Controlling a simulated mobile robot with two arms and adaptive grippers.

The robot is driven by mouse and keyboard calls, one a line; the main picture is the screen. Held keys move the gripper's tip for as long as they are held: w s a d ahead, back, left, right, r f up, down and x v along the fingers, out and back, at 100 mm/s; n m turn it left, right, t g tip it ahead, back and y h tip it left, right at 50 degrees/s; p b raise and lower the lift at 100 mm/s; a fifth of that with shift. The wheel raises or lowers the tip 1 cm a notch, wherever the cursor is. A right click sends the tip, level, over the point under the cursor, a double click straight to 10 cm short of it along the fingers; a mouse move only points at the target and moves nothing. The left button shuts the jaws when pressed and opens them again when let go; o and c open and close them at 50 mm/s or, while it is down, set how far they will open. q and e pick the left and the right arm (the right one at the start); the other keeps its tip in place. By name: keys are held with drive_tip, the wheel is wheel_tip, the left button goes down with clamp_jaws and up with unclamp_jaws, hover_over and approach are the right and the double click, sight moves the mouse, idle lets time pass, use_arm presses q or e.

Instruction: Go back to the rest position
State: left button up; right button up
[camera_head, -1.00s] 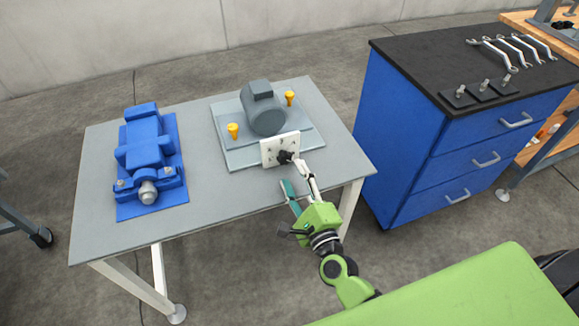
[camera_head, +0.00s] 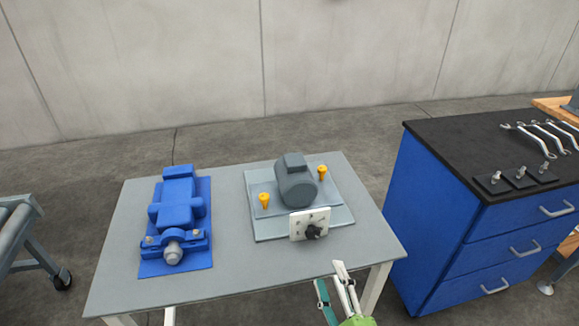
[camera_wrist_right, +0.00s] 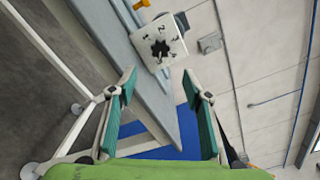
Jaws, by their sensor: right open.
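My right gripper (camera_head: 336,290) is at the lower edge of the head view, in front of the grey table's near right edge. In the right wrist view its two teal-padded fingers (camera_wrist_right: 163,105) stand wide apart with nothing between them. Beyond the fingertips is a white panel with a black knob (camera_wrist_right: 160,42), clear of the gripper. The same white panel (camera_head: 298,226) shows in the head view at the front of the grey motor's plate. My left gripper is not in view.
The grey table (camera_head: 225,266) carries a grey motor (camera_head: 297,184) with two yellow knobs and a blue machine (camera_head: 178,205). A blue drawer cabinet (camera_head: 430,230) with wrenches (camera_head: 540,134) stands at right. A roller stand (camera_head: 35,240) is at far left. Floor lies open between them.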

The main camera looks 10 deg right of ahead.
drive_tip(key=s+f+n+g+y, duration=0.1)
drive_tip(key=s+f+n+g, duration=0.3)
drive_tip(key=f, duration=0.6)
drive_tip(key=s+f+n+g, duration=0.15)
drive_tip(key=f+n, duration=0.35)
drive_tip(key=f, duration=0.5)
drive_tip(key=s+f+n+g+y, duration=0.15)
drive_tip(key=s+f+n, duration=0.3)
drive_tip(key=f, duration=0.65)
drive_tip(key=s+d+f+n+g+h, duration=0.1)
drive_tip(key=s+d+f+n+g, duration=0.1)
drive_tip(key=s+f, duration=0.4)
drive_tip(key=s+d+f+n+g+h, duration=0.1)
drive_tip(key=s+f+n+g, duration=0.3)
drive_tip(key=s, duration=0.8)
drive_tip(key=s+d+f+n+g+h, duration=0.1)
drive_tip(key=s+d+f+n+g, duration=0.1)
drive_tip(key=s+f+n+g, duration=0.2)
drive_tip(key=s+f+n+p, duration=0.1)
drive_tip(key=s+f+n, duration=0.2)
drive_tip(key=s, duration=0.2)
drive_tip(key=shift+d+f, duration=0.4)
